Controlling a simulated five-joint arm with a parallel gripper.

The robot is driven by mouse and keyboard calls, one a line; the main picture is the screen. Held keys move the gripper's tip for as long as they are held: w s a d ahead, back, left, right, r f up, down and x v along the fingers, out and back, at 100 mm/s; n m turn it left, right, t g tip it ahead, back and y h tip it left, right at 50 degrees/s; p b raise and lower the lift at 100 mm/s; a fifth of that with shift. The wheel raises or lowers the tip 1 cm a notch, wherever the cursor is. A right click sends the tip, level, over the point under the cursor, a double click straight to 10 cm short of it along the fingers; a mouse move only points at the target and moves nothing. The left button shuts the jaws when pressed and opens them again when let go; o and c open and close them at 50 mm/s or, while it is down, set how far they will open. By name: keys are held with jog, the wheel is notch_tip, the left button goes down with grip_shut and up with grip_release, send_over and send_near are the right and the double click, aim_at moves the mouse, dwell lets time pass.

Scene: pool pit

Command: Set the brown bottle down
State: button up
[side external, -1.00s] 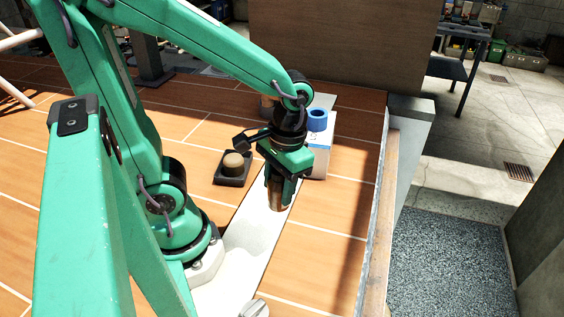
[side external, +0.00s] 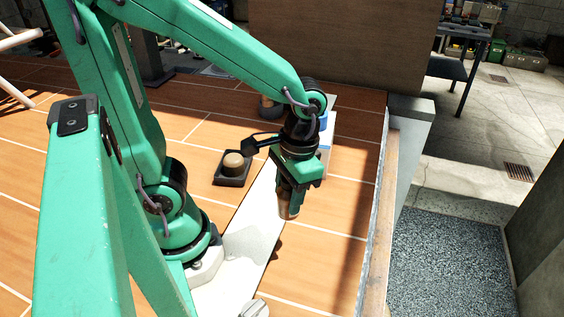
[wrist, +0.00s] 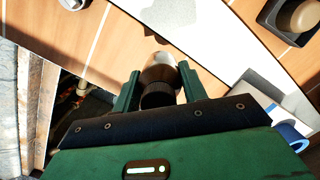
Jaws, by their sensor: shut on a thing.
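The brown bottle (side external: 289,206) is in my gripper (side external: 291,190), which points down. Its lower end shows below the fingers in the side view, and I cannot tell whether it touches the surface beneath. In the wrist view my gripper (wrist: 160,92) is shut on the bottle (wrist: 160,72), one green finger on each side, with its dark cap facing the camera. The bottle is over or close to the edge of the pale strip (side external: 247,232) on the tiled floor.
A black tray (side external: 231,180) holding a round tan object (side external: 233,160) stands to the left. A box with a blue roll (side external: 323,121) is partly hidden behind my gripper. A raised wooden edge (side external: 377,230) runs along the right. Tiles (side external: 325,215) right of the bottle are clear.

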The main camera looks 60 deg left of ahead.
jog(key=s+d+f+m, duration=0.2)
jog(key=d+f+m, duration=0.1)
jog(key=d+m, duration=1.05)
jog(key=shift+d+f+n+t+y, duration=0.15)
jog(key=shift+d+f+n, duration=0.3)
jog(key=shift+f, duration=0.8)
jog(key=shift+d+f+n+t+y, duration=0.1)
jog(key=shift+d+f+n, duration=0.35)
jog(key=shift+f, duration=0.8)
jog(key=shift+d+f+n+t+y, duration=0.2)
jog(key=shift+f+n, duration=0.45)
jog(key=shift+f, duration=0.6)
jog(key=shift+f, duration=0.15)
jog(key=o, duration=1)
jog(key=r, duration=0.4)
jog(key=d+r, duration=0.1)
jog(key=r, duration=0.3)
jog(key=w+r, duration=0.1)
jog(key=r, duration=0.3)
jog(key=shift+d+r, duration=0.1)
jog(key=shift+d, duration=0.1)
